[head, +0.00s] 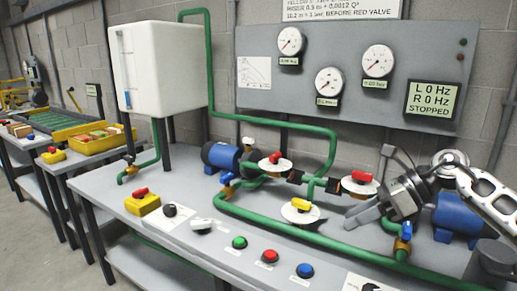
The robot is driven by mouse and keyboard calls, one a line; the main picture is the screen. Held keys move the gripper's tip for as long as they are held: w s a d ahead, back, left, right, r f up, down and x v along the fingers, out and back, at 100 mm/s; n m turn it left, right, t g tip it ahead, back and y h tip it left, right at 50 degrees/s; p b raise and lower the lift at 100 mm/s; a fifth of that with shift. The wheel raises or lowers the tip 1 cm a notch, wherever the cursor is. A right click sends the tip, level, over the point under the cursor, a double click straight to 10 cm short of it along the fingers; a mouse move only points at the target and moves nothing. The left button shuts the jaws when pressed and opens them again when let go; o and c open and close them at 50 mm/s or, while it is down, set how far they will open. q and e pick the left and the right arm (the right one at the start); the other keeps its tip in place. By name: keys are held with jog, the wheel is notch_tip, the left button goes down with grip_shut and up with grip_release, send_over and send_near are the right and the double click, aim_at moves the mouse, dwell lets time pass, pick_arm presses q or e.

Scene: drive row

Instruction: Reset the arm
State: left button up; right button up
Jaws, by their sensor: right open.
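My right arm comes in from the right edge. Its dark grey right gripper (372,192) is open and empty. It reaches left over the bench, close to a red-handled valve (359,181) on a white disc. I cannot tell whether a finger touches the valve or the pipe. My left arm and gripper are not in view.
Green pipes (300,236) with a yellow-handled valve (301,205) and another red-handled valve (275,160) run along the bench. Blue pumps (221,156) and (457,214) stand there. Green, red (270,256) and blue buttons line the front. The display (432,101) reads STOPPED, both at 0 Hz.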

jog(key=s+a+f+m+t+y, duration=0.3)
jog(key=s+a+m+t+y, duration=0.15)
jog(key=a+m, duration=0.35)
jog(key=s+a+f+m+t+y, duration=0.25)
jog(key=a+m+t, duration=0.35)
jog(key=m, duration=0.4)
jog(key=s+d+f+m+g+h, duration=0.1)
jog(key=s+d+f+m+h, duration=0.2)
jog(key=s+f+m+h, duration=0.4)
jog(key=s+d+f+m+g+h, duration=0.1)
jog(key=s+d+f+m+h, duration=0.3)
jog(key=m, duration=1.6)
jog(key=s+f+h, duration=0.3)
jog(key=s+f, duration=0.3)
jog(key=f, duration=0.3)
jog(key=shift+s+d+f+m, duration=0.15)
jog(key=shift+s+d+m, duration=0.05)
jog(key=shift+s+m, duration=0.2)
